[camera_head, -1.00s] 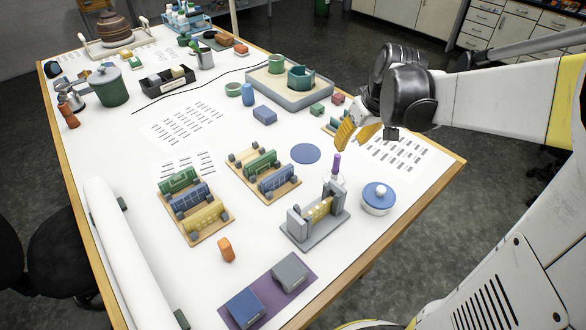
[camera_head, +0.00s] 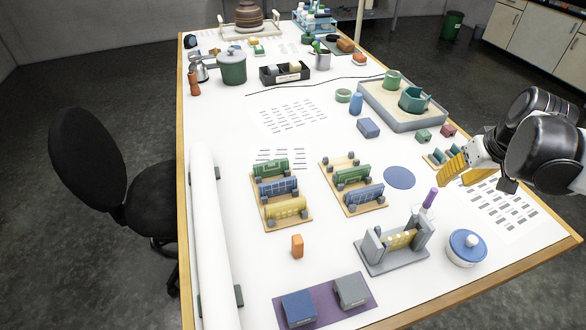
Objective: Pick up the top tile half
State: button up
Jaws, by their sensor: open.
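Tile halves stand upright in two wooden racks. The left rack (camera_head: 294,224) holds a green tile piece (camera_head: 270,167), a blue one (camera_head: 277,187) and a yellow one (camera_head: 286,208). The right rack (camera_head: 374,209) holds a green piece (camera_head: 352,175) and a blue piece (camera_head: 364,197). A patterned yellow piece (camera_head: 400,240) sits between the grey blocks of a clamp stand (camera_head: 385,265). I cannot tell which is the top tile half. My gripper (camera_head: 460,178), with yellow fingers, is open and empty over the table's right side, apart from the racks.
A blue-lidded round jar (camera_head: 467,247) and a purple-capped tool (camera_head: 430,198) stand near the clamp stand. A small rack (camera_head: 440,157) is beside my gripper. A purple mat (camera_head: 325,296) with two boxes lies at the front. A blue disc (camera_head: 399,177) lies flat right of the racks.

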dwell(0.5)
jog(key=n+g+p, duration=0.3)
jog(key=n+g, duration=0.1)
jog(key=n, duration=1.7)
send_over(286, 203)
jog(key=f, duration=0.3)
jog(key=shift+w, duration=0.25)
jog(key=f+b, duration=0.1)
jog(key=f, duration=0.4)
jog(key=shift+s+a+b, duration=0.1)
jog(key=shift+a+b, duration=0.1)
jog(key=shift+b, duration=0.15)
jog(key=f+b, duration=0.1)
jog(key=f, duration=0.5)
jog(key=shift+d+b, duration=0.2)
jog(key=shift+b, duration=0.2)
grip_shut()
